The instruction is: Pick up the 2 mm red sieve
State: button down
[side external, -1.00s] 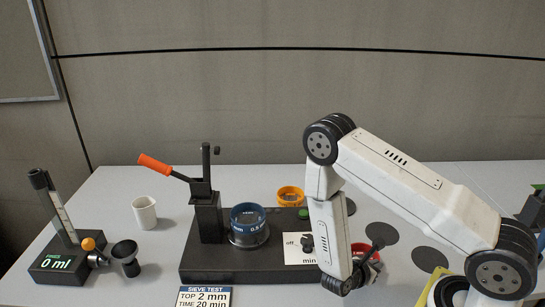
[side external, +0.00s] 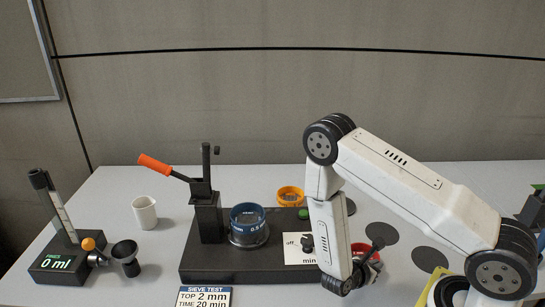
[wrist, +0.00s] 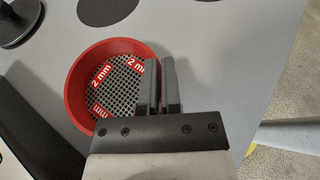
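The red sieve (wrist: 72,98) has a wire mesh bottom and white "2 mm" labels inside its wall. In the wrist view my gripper (wrist: 160,65) is at the sieve's right side, one finger inside the ring and one outside. The fingers are close together with the rim wall between them, so it looks shut on the rim. In the side view the red sieve (side external: 374,259) is partly hidden behind my gripper (side external: 373,247), low at the table. I cannot tell whether the sieve touches the table.
A black base (side external: 200,272) carries a blue-ringed sieve (side external: 248,219) and an orange-handled lever press (side external: 205,210). An orange sieve (side external: 290,196) stands behind it. Dark round table marks (side external: 430,258) lie to the right. A white cup (side external: 145,213) and measuring stand (side external: 58,265) are at left.

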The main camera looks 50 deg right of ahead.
jog(key=shift+r, duration=0.1)
dwell(0.3)
notch_tip(320, 180, up, 10)
dwell(0.9)
